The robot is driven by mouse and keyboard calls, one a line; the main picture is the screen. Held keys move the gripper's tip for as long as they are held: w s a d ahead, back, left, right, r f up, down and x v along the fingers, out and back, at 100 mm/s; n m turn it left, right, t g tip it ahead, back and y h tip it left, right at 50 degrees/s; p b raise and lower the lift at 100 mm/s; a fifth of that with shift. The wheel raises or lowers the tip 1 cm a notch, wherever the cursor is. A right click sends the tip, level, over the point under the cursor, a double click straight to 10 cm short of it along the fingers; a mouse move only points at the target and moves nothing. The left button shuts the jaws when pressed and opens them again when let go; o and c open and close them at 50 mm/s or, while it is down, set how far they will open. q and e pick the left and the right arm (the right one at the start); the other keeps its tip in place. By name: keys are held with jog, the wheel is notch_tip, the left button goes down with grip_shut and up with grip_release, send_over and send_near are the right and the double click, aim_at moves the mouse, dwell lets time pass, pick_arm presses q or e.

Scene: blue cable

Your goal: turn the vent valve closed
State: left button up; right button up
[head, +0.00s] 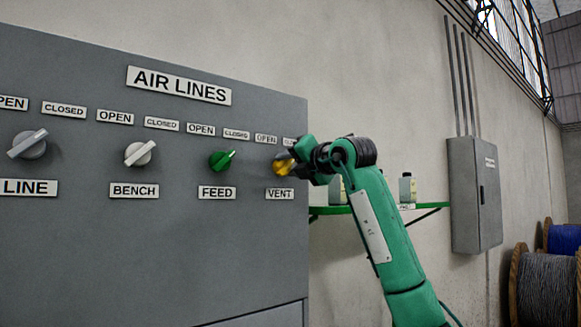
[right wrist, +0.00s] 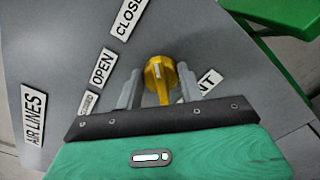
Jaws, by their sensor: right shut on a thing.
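The vent valve (head: 281,167) is a yellow knob on the grey panel, above the VENT label (head: 280,194). The OPEN label (head: 266,139) is above it to the left, and the CLOSED label (head: 289,142) is partly hidden by my right gripper. My right gripper (head: 290,160) is at the knob, shut on it. In the right wrist view the yellow knob (right wrist: 158,72) sits between the two grey fingers, its narrow handle running toward the palm. I cannot tell exactly which label its pointer faces. My left gripper is not in view.
A green FEED knob (head: 222,160), a BENCH knob (head: 140,154) and a LINE knob (head: 28,145) sit to the left on the same panel. A green shelf (head: 330,210) with bottles is behind my right arm. A grey wall box (head: 474,195) and cable reels (head: 545,285) stand farther right.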

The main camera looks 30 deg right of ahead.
jog(key=shift+r, duration=0.1)
dwell(0.3)
jog(key=o, duration=1)
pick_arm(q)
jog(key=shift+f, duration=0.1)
pick_arm(e)
jog(key=shift+s, duration=0.1)
jog(key=shift+s+d+b, duration=0.1)
jog(key=shift+s+b, duration=0.2)
jog(key=shift+s, duration=0.05)
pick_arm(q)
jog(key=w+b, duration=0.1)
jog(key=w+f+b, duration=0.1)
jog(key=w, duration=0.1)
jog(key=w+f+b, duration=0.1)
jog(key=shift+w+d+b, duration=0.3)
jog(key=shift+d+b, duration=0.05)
pick_arm(e)
jog(key=s+d, duration=0.1)
jog(key=s, duration=1.2)
